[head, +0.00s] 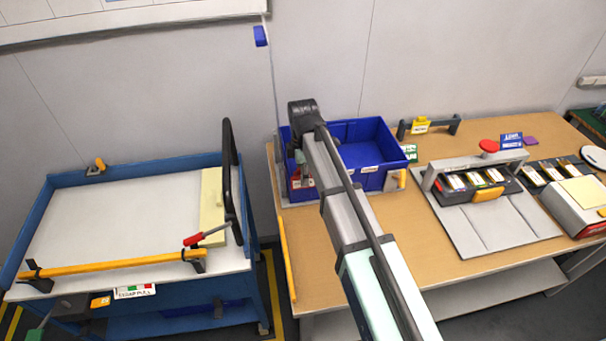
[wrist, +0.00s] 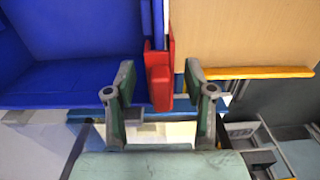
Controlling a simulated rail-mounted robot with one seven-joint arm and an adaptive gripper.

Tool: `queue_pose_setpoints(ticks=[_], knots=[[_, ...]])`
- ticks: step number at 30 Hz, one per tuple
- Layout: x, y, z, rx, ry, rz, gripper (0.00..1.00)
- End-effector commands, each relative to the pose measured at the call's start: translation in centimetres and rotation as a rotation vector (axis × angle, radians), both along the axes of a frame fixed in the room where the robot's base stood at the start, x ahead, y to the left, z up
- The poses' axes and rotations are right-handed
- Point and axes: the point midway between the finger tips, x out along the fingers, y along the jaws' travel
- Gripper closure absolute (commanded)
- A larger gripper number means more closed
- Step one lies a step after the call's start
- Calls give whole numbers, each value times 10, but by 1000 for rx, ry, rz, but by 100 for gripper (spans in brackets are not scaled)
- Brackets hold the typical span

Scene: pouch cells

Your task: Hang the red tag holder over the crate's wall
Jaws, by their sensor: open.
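The blue crate (head: 375,130) stands on the wooden table, and its inside also fills the left of the wrist view (wrist: 70,80). The red tag holder (wrist: 159,75) is upright at the crate's wall in the wrist view. It seems to sit over that wall, but its lower end and the wall's far side are hidden. My gripper (wrist: 160,85) is open, with one finger on each side of the holder and a visible gap at both. In the head view my arm covers the crate's left part, and my gripper (head: 301,162) shows only partly there.
Right of the crate, the table holds a grey fixture (head: 480,165) with dark cells and a yellow block on a stand (head: 421,124). A blue cart (head: 130,215) with a white top, black handle and yellow bar stands at left. The table's front strip is clear.

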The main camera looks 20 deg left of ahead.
Motion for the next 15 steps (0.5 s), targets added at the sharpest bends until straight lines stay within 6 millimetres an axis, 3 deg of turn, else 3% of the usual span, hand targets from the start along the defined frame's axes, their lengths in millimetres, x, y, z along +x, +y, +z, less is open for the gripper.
queue_pose_setpoints(ticks=[15], knots=[[2,1,89,1,-3,0,46]])
